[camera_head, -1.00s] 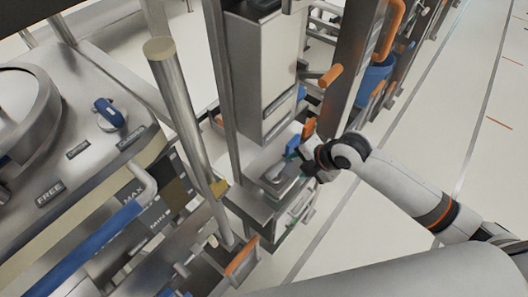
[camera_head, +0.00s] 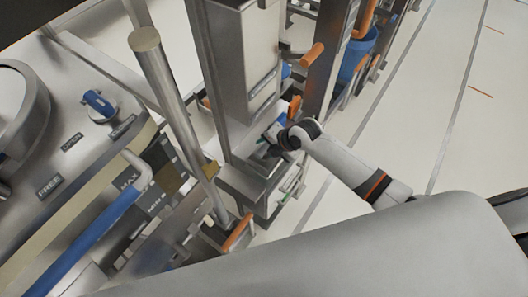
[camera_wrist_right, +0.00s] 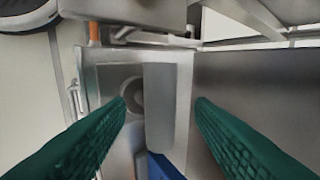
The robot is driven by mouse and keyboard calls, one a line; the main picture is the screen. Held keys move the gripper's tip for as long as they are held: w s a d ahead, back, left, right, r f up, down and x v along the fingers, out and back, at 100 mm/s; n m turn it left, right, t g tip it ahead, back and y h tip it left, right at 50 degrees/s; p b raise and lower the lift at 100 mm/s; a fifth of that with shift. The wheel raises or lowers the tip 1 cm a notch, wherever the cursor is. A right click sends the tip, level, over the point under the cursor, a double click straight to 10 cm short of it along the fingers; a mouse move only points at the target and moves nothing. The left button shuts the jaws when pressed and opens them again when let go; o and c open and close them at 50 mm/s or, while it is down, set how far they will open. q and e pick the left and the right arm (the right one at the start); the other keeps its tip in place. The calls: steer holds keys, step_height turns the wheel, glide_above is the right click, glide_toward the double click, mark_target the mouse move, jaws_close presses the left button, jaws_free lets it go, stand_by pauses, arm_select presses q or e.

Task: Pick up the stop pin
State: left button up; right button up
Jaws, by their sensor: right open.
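In the right wrist view a smooth grey bar (camera_wrist_right: 161,108) with a blue end (camera_wrist_right: 163,167) lies between my fingers. It looks like the stop pin, but I cannot be certain. Beside it is a grey plate with a round recess (camera_wrist_right: 133,95). My right gripper (camera_wrist_right: 160,115) is open, with a textured green finger on each side of the bar and visible gaps to both. In the head view my right gripper (camera_head: 266,140) is at the small steel housing below the tall column, and my wrist hides much of it. My left gripper is not in view.
A steel column (camera_head: 240,60) rises just behind the gripper. An orange handle (camera_head: 303,54) sticks out above it, and a blue bucket (camera_head: 356,58) stands behind. A round steel post (camera_head: 175,100) and a machine with a blue knob (camera_head: 98,103) are at left. Open floor (camera_head: 480,120) lies at right.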

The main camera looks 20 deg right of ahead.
steer(key=shift+w+a+f, duration=0.25)
steer(key=shift+w+f, duration=0.1)
steer(key=shift+f, duration=0.25)
steer(key=shift+c, duration=0.2)
jaws_close()
steer(key=shift+r, duration=0.1)
